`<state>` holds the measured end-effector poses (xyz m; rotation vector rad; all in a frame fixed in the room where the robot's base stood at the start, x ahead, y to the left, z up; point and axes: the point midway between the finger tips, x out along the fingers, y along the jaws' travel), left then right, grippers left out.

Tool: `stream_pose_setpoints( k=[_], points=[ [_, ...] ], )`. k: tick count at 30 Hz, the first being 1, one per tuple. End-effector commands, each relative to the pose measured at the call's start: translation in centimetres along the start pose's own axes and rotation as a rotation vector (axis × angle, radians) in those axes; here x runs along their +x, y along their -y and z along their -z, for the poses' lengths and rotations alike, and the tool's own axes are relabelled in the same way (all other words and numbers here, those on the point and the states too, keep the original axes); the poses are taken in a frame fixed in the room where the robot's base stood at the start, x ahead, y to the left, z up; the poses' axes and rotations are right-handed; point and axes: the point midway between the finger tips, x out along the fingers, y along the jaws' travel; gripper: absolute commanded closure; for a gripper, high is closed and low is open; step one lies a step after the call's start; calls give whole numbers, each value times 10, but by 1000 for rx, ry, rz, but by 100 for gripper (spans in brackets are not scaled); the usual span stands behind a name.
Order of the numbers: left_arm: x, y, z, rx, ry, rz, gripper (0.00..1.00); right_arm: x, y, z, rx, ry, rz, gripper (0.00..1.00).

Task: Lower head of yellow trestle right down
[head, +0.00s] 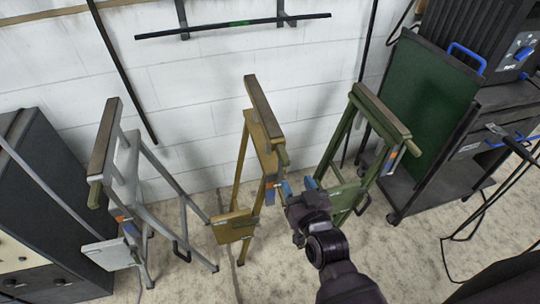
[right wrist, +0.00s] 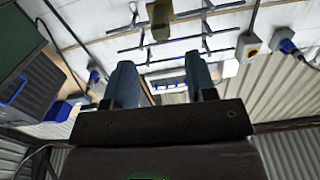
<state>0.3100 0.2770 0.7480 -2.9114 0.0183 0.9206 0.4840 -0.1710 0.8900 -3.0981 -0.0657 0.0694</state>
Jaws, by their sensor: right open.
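The yellow trestle (head: 243,162) stands in the middle of the head view, between a grey and a green one. Its long head (head: 264,106) sits raised on a post above the splayed legs. My right gripper (head: 297,186) is open, with blue fingertips. In the head view it appears to the right of the yellow trestle's frame, below head height, with nothing seen between the fingers. The right wrist view shows its two blue fingers (right wrist: 162,82) apart. A tan block (right wrist: 160,20) shows beyond them; I cannot tell which part it is. My left gripper is not in view.
The grey trestle (head: 128,160) is on the left and the green trestle (head: 347,150) is close on the right of my gripper. A dark cabinet (head: 40,190) stands far left. A cart with a green panel (head: 425,105) stands right. The white wall is behind.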

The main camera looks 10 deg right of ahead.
Motion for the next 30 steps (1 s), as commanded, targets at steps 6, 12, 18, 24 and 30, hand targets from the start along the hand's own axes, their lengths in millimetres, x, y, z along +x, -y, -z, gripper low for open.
stream_pose_setpoints(
  k=[6,12,18,24,30],
  points=[
    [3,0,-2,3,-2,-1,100,2,-1,6,-42,-46,-8,49],
    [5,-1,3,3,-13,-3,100,20,-1,7,-44,-46,-8,49],
    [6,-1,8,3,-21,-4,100,50,-1,8,-44,-45,-8,49],
    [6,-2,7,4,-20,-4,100,79,-2,9,-45,-45,-8,49],
    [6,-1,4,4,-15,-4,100,99,-2,10,-44,-44,-9,49]
  ],
)
